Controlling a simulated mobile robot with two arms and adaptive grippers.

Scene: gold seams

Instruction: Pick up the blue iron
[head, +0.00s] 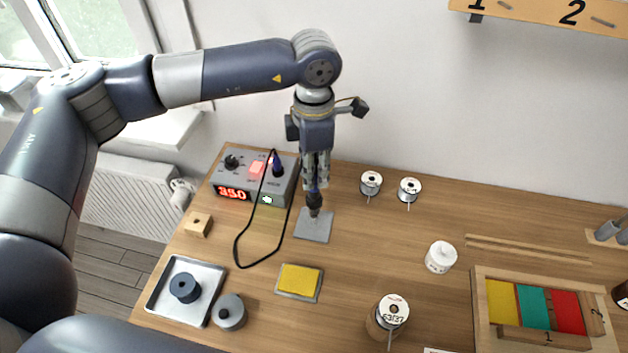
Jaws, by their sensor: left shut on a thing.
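My left gripper (316,183) points straight down at the middle of the bench, shut on the dark blue iron (314,199). The fingers hide the iron's upper part. Below the fingers, its dark lower part stands upright over the flat grey stand plate (313,228). I cannot tell whether it is still seated in the stand. A black cable (237,243) loops over the bench from the blue plug (278,165) on the control station toward the gripper. My right gripper is not in view.
The grey station (230,175) reads 350, left of the gripper. A yellow sponge (300,280), a metal tray (160,299), solder spools (371,182), a white jar (440,257) and a wooden box (480,320) with coloured slots lie around.

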